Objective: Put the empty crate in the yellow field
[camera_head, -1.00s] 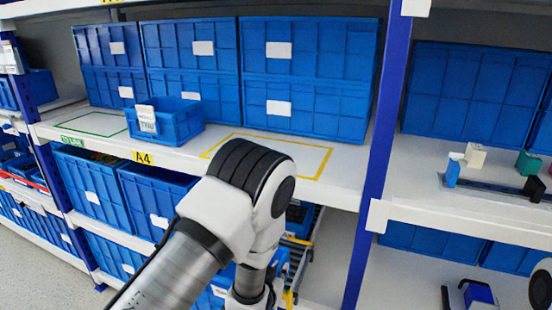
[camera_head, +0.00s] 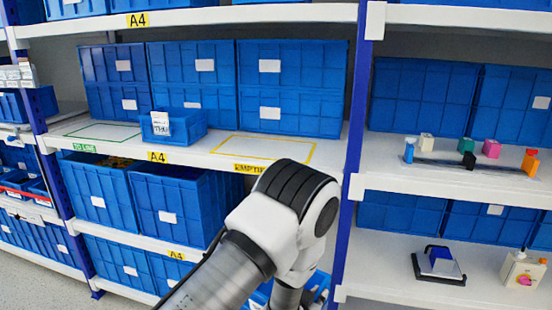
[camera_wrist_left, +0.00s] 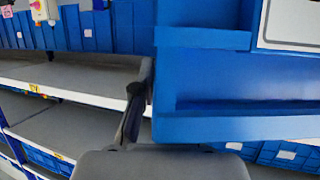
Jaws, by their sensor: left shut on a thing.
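My left arm (camera_head: 255,250) comes in from the lower left in the head view, and its gripper is hidden behind and below its wrist. In the left wrist view my left gripper (camera_wrist_left: 135,105) is shut on a blue crate (camera_wrist_left: 215,85), which fills the right side; its inside is not clear. Part of this crate seems to show low beside my arm in the head view (camera_head: 319,284). The yellow field (camera_head: 310,157) is a yellow outline on the middle shelf, bare where visible, with a yellow label (camera_head: 254,169) at its front. My right gripper is not in view.
A small labelled blue crate (camera_head: 185,125) stands left of the yellow field. A green-outlined field (camera_head: 88,131) lies further left. Stacked large blue crates (camera_head: 290,95) stand behind. A blue upright (camera_head: 357,110) bounds the shelf on the right.

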